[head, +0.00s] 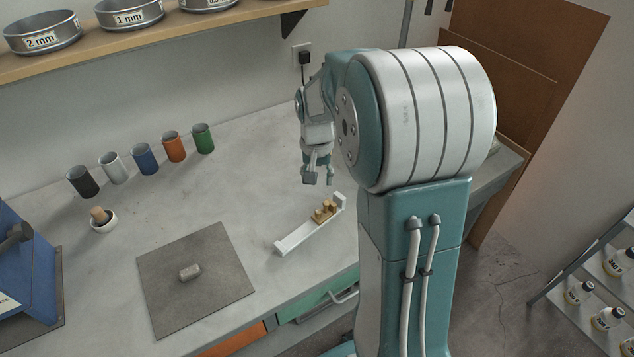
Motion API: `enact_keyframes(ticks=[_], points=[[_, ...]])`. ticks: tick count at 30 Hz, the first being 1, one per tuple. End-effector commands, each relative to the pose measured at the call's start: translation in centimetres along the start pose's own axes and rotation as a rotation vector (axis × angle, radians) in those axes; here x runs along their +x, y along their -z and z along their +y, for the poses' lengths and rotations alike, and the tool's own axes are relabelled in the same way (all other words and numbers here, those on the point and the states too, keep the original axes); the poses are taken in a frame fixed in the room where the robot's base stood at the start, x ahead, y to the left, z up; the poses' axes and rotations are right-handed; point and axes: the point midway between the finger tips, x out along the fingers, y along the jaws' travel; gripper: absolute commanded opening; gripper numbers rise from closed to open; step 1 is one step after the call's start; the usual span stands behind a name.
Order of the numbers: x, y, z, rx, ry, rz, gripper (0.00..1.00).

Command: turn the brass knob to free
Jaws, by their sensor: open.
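The brass knob (325,209) sits on a small brass block on a narrow white rail (296,238) on the bench. The rail lies at a slant, and the brass part is nearer its right end. My gripper (319,178) hangs above and a little behind the knob, apart from it. Its fingers point down, are open and hold nothing that I can see. Any marking for the knob's positions is too small to read.
A grey mat (160,265) with a small grey block (190,272) lies front left. Several coloured cups (145,158) and a mortar with pestle (103,220) stand behind it. A blue machine (22,262) is at the left edge. Bare bench (225,200) lies between.

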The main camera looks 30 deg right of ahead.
Motion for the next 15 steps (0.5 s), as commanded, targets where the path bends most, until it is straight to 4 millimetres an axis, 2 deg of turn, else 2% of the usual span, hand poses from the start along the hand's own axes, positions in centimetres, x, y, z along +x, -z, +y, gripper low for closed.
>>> enact_keyframes(ticks=[6,15], points=[[0.1,0.0,0.0,0.022,0.000,0.000,0.60],[1.2,-0.1,0.2,0.309,0.008,-0.001,0.60]])
